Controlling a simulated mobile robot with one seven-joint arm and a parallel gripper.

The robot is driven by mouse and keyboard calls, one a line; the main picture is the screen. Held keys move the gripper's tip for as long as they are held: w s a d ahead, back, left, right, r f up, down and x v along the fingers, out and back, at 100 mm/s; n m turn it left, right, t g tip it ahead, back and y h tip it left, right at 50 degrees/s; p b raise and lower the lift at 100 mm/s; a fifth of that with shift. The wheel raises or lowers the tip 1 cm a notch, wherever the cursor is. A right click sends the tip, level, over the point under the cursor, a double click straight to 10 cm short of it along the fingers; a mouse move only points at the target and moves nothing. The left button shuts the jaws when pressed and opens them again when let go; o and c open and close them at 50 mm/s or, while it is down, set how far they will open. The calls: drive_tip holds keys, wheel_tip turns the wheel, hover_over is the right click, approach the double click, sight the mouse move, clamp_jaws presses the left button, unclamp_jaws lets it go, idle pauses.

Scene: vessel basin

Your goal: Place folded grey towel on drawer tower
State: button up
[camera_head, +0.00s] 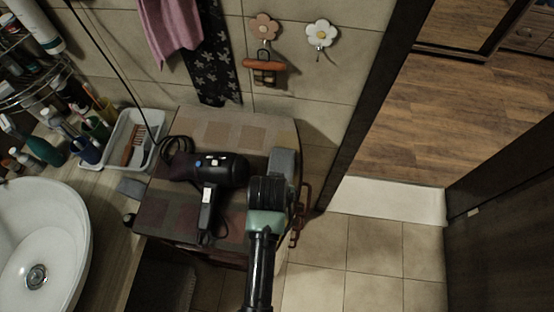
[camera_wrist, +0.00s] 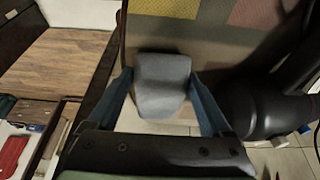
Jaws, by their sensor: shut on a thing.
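The folded grey towel (camera_head: 285,162) is a small grey block at the end of my gripper (camera_head: 272,184). In the wrist view the towel (camera_wrist: 163,82) sits between the two blue-grey fingers of my gripper (camera_wrist: 163,98), which is shut on it. The drawer tower (camera_head: 226,128) has a top with patterned square patches; this top also shows in the wrist view (camera_wrist: 200,36). In the head view the towel overlaps the right part of the tower top. Its height above the top is hard to tell. My arm hides part of the tower's front right.
A black hair dryer (camera_head: 211,178) lies on the tower top, left of my gripper. A red-brown rack (camera_head: 301,215) hangs at the tower's right side. A white basin (camera_head: 40,245) and a white tray (camera_head: 128,140) are on the left. The tower top's back is bare.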

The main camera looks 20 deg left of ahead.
drive_tip(key=shift+f, duration=0.4)
drive_tip(key=shift+f, duration=0.1)
drive_tip(key=o, duration=1.1)
drive_tip(key=shift+o, duration=0.2)
drive_tip(key=v, duration=1.2)
drive_tip(key=shift+b, duration=0.3)
